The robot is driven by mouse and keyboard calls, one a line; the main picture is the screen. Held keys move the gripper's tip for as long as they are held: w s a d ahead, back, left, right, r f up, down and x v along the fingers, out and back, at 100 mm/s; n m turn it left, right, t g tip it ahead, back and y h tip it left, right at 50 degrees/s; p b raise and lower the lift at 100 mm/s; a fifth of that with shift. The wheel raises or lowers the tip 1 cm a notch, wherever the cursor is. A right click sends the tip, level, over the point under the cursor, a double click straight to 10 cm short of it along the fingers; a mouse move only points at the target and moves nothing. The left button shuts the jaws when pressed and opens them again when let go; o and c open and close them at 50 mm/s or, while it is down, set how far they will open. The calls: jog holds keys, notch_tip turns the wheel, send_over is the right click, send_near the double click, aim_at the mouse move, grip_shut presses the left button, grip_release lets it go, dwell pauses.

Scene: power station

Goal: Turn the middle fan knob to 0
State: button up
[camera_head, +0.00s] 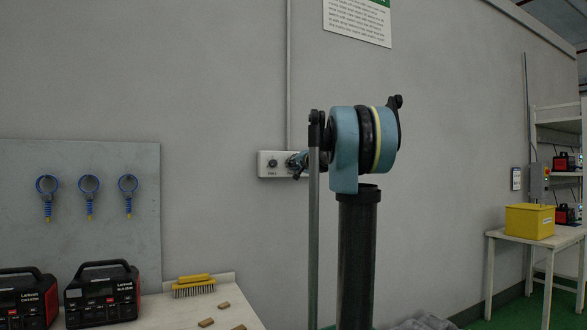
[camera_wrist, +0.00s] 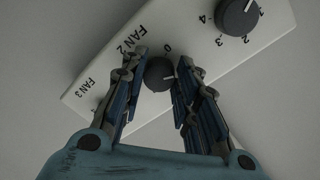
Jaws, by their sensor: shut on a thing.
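The middle fan knob (camera_wrist: 159,75) is a dark round knob on a white panel (camera_wrist: 205,70), close to the "FAN 2" label and a "0" mark. A short light pointer line shows on its right part, not in line with the 0. My gripper (camera_wrist: 162,67) is shut on this knob, one blue finger on each side. In the head view the panel (camera_head: 265,172) is on the wall, and my gripper (camera_head: 298,160) is at its right part, partly hidden by my arm. The third knob, near "FAN 3", is hidden in the wrist view.
Another dark knob (camera_wrist: 238,17) with numbers around it sits at the upper right of the wrist view. In the head view, a table (camera_head: 240,303) with a yellow brush (camera_head: 194,286) and black-red machines (camera_head: 101,295) stands at lower left. A yellow bin (camera_head: 529,221) is far right.

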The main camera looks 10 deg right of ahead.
jog(key=n, duration=0.6)
jog(key=shift+f, duration=0.1)
jog(key=n, duration=0.6)
jog(key=shift+d+n+t+h, duration=0.15)
jog(key=shift+n+t+h, duration=0.15)
jog(key=shift+t, duration=0.1)
jog(key=shift+w, duration=0.1)
jog(key=o, duration=1.1)
jog(key=shift+c, duration=0.2)
jog(key=v, duration=1.2)
jog(key=shift+f, duration=0.15)
